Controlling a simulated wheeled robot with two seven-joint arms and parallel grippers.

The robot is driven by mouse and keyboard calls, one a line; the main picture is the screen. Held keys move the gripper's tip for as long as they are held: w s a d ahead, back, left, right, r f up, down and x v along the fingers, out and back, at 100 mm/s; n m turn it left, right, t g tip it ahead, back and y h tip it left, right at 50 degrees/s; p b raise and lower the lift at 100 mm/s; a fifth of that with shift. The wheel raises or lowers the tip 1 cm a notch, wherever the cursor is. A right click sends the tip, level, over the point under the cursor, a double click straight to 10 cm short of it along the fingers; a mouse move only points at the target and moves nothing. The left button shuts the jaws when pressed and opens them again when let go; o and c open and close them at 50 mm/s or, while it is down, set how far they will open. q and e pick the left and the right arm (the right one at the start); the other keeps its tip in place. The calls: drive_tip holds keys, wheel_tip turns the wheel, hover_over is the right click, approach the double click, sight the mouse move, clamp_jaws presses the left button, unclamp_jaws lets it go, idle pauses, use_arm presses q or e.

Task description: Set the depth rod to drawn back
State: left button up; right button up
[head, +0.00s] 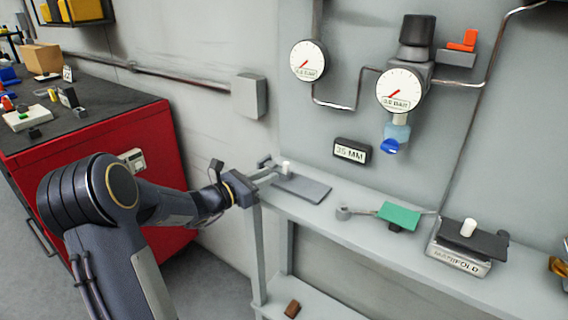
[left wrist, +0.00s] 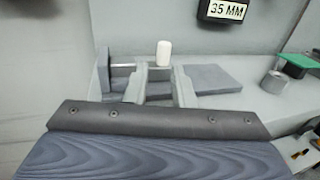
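A small rail unit stands at the left end of the grey shelf, with a silver rod (left wrist: 122,67), a white knob (head: 287,167) on a grey carriage, and a flat grey plate (head: 304,188) to the right. I take it for the depth rod unit. The white knob also shows in the left wrist view (left wrist: 163,53). My left gripper (head: 272,174) is at the unit, its two fingers apart (left wrist: 159,86), with the knob and carriage between and just beyond the tips. I cannot tell whether the fingers touch it. My right gripper is not in view.
A black display (head: 350,151) on the wall reads 35 MM. Two dial gauges (head: 309,61) hang above with pipes and a blue-handled valve (head: 390,146). A green handle (head: 399,215) and a manifold block (head: 458,262) stand right along the shelf. A red cabinet (head: 100,190) is left.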

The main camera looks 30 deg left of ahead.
sight(284, 168)
use_arm(q)
drive_tip(key=x, duration=0.7)
drive_tip(key=shift+d+r+p, duration=0.1)
drive_tip(key=shift+d+p, duration=0.15)
drive_tip(key=shift+p, duration=0.05)
clamp_jaws()
